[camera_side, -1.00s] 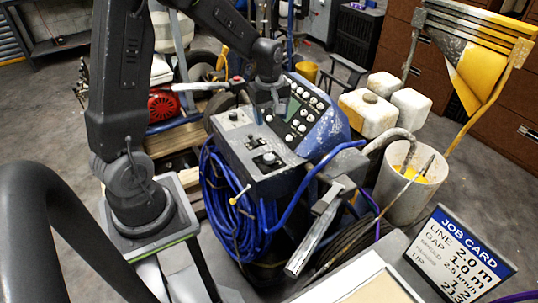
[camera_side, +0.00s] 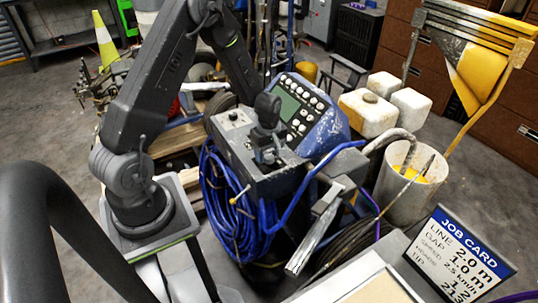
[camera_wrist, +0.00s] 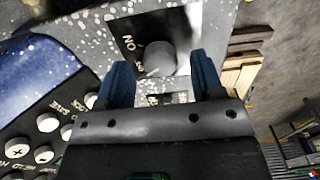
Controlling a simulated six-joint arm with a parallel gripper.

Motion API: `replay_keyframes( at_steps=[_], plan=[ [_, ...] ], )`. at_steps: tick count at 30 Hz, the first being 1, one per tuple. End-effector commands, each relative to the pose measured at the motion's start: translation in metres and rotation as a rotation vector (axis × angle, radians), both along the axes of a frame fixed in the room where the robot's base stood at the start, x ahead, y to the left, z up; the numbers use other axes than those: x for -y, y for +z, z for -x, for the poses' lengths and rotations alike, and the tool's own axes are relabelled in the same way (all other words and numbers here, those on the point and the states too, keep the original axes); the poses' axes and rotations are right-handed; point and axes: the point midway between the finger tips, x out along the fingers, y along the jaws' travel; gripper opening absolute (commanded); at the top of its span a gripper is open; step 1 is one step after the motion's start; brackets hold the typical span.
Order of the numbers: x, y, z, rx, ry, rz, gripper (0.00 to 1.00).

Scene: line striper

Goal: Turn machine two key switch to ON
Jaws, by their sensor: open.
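In the wrist view a round grey knob (camera_wrist: 160,54) sits on a black plate (camera_wrist: 130,27) marked ON at its upper left. A pale mark on the knob's lower left side shows; other lettering there is partly hidden. My gripper (camera_wrist: 160,66) is open, with one blue finger on each side of the knob and visible gaps at both sides. In the side view my gripper (camera_side: 266,150) is over the near part of the grey control panel (camera_side: 236,150) and hides most of the switch under it.
A screen with white buttons (camera_side: 297,107) is just behind my gripper. A second small switch (camera_side: 233,116) sits on the panel's far left. Blue hose (camera_side: 225,205) hangs below. A job card (camera_side: 458,258) stands at the front right.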

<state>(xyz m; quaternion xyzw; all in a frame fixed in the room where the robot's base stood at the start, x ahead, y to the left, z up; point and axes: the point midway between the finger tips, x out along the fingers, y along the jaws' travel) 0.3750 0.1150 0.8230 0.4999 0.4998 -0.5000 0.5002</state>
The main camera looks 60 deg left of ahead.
Motion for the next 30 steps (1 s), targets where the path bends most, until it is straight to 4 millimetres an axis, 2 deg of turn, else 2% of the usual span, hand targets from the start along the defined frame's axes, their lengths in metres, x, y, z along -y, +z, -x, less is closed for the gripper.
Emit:
replay_keyframes(
  at_steps=[4, 13, 28, 30],
  plan=[
    [0.0, -0.0096, 0.0, 0.0, 0.0, 0.0, 0.61],
    [-0.0001, -0.0112, -0.0002, 0.001, 0.0, 0.0, 0.61],
    [0.0, -0.0109, -0.0001, 0.001, 0.0, 0.0, 0.13],
    [0.0, -0.0108, -0.0001, 0.001, -0.001, 0.0, 0.12]
  ],
)
